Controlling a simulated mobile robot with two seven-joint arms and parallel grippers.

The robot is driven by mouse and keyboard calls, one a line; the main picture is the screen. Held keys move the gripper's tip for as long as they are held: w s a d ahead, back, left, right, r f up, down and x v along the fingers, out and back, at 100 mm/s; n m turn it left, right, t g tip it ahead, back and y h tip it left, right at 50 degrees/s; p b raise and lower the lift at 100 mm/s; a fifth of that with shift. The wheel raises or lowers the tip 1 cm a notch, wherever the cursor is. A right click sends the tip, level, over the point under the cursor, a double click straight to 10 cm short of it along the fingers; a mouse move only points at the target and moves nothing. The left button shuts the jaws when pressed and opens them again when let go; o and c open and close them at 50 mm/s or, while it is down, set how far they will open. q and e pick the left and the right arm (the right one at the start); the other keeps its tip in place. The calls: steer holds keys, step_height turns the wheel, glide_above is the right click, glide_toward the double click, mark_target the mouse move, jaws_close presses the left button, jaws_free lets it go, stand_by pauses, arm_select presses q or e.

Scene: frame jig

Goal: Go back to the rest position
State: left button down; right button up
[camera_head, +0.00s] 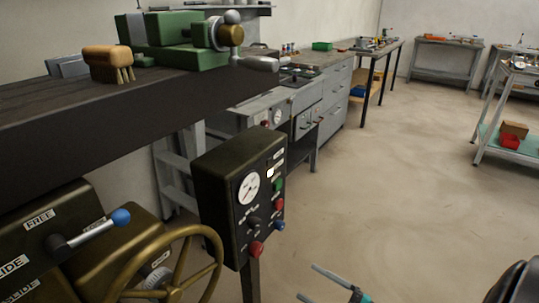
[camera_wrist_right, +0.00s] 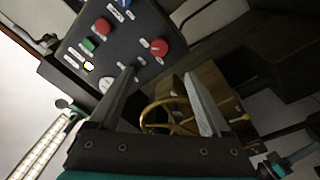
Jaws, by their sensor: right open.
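My right gripper (camera_head: 309,282) shows at the bottom of the head view, with two thin grey fingers spread apart. It is open and empty over the bare floor, to the right of the control box. In the right wrist view its two fingers (camera_wrist_right: 159,73) stand wide apart with nothing between them touching. The control box and the brass handwheel lie beyond the fingertips there. My left gripper is not seen in the head view.
A dark control box (camera_head: 240,195) with gauge and knobs stands on a post. A brass handwheel (camera_head: 214,262) and blue-knobbed lever (camera_head: 92,230) are at lower left. A dark bench (camera_head: 150,102) carries a green vise (camera_head: 178,58) and a brush (camera_head: 108,62). The floor (camera_head: 400,190) at right is clear.

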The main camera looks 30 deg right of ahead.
steer(key=s+a+f+m+g+h+p, duration=0.1)
steer(key=s+f+m+g+h+p, duration=0.2)
steer(key=f, duration=0.5)
steer(key=s+a+f+m+g+h+p, duration=0.1)
steer(key=s+f+m+g+h, duration=0.15)
steer(key=f+m+h, duration=0.35)
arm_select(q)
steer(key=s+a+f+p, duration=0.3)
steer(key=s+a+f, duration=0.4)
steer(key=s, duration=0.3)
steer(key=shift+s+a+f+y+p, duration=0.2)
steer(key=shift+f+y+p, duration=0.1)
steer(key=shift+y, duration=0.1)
arm_select(e)
steer(key=s+a+f+g, duration=0.2)
steer(key=s+f+g, duration=0.1)
steer(key=s, duration=0.2)
steer(key=s+a+f+m+g, duration=0.1)
steer(key=s+a+f+g, duration=0.2)
steer(key=s+f, duration=0.1)
steer(key=s+a+f+m+g+y, duration=0.1)
steer(key=s+a+f+g, duration=0.1)
steer(key=s, duration=0.5)
steer(key=shift+a+f+g, duration=0.4)
steer(key=shift+f+g, duration=0.3)
steer(key=shift+g, duration=0.35)
steer(key=shift+c, duration=0.2)
